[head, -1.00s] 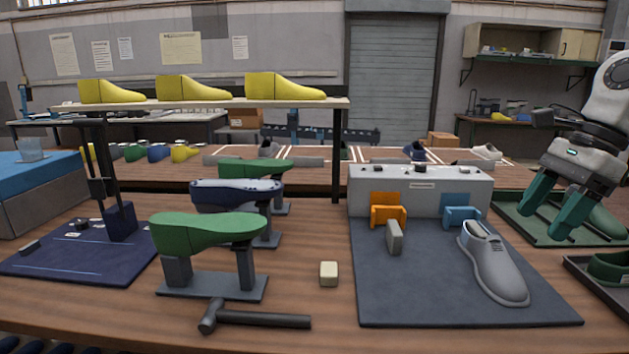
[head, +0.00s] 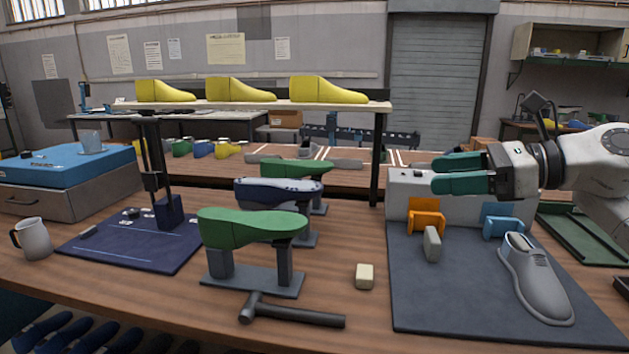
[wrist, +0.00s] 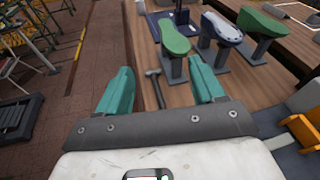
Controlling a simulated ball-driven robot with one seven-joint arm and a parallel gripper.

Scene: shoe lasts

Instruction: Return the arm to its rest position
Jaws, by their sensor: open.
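My gripper (head: 436,174) is at the right in the head view, raised in front of the grey box at the back of the dark mat, its green fingers pointing left. In the wrist view my gripper (wrist: 160,92) shows two green fingers spread apart with nothing between them. Beyond the fingers are the table, a hammer (wrist: 154,88) and the green last on its stand (wrist: 174,40). My white arm reaches in from the right edge of the head view.
A grey shoe (head: 536,282) and orange (head: 427,218) and blue (head: 503,222) holders are on the dark mat (head: 450,300). A shelf (head: 260,105) carries yellow lasts. A green last (head: 250,228) stands mid-table, with a hammer (head: 295,312), cream block (head: 365,276) and mug (head: 33,240) nearby.

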